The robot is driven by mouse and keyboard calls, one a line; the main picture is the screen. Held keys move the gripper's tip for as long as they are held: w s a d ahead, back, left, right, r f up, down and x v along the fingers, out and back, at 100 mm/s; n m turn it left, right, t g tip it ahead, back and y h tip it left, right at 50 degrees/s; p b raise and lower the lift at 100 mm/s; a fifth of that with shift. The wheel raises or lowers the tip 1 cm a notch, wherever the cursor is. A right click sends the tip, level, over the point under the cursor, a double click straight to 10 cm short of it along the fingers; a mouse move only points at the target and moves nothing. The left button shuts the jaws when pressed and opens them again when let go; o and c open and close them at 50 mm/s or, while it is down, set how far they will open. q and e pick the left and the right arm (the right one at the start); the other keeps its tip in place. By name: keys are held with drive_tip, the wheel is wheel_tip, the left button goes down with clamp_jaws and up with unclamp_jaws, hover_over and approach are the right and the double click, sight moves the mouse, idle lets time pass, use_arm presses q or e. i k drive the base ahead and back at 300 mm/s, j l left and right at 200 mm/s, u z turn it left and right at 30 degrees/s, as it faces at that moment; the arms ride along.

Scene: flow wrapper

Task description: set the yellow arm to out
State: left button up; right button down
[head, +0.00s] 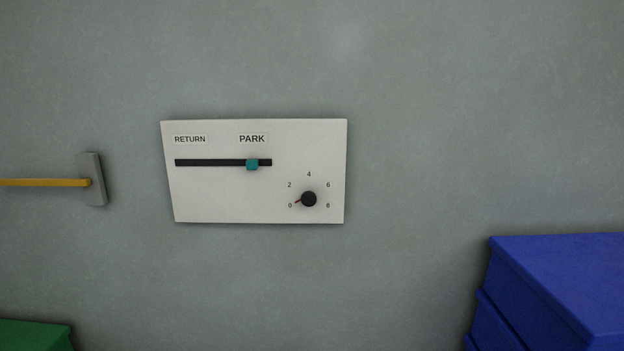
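The yellow arm (45,183) is a thin bar at the left edge of the head view. It lies level and runs left out of the picture from a grey wall bracket (93,180). Its far end is cut off by the picture edge. No "out" label shows near the part in view. Neither of my grippers is in view.
A white panel (220,195) on the grey wall has a teal slider (252,164) under PARK and a black knob (309,199) with its red mark near 0. Blue boxes (560,275) stand at lower right, and a green box (30,337) at lower left.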

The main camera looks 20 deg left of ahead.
sight(79, 182)
drive_tip(key=u, duration=2)
drive_tip(key=j+z, duration=0.1)
drive_tip(key=j, duration=0.9)
drive_tip(key=i+j, duration=0.15)
drive_tip(key=j, duration=0.15)
drive_tip(key=i+j+z, duration=0.15)
drive_tip(key=j, duration=0.2)
drive_tip(key=i+j, duration=0.1)
drive_tip(key=j, duration=0.2)
drive_tip(key=i+j+z, duration=0.15)
drive_tip(key=i+j, duration=0.15)
drive_tip(key=i+j+z, duration=0.2)
drive_tip(key=j, duration=0.35)
drive_tip(key=i, duration=0.1)
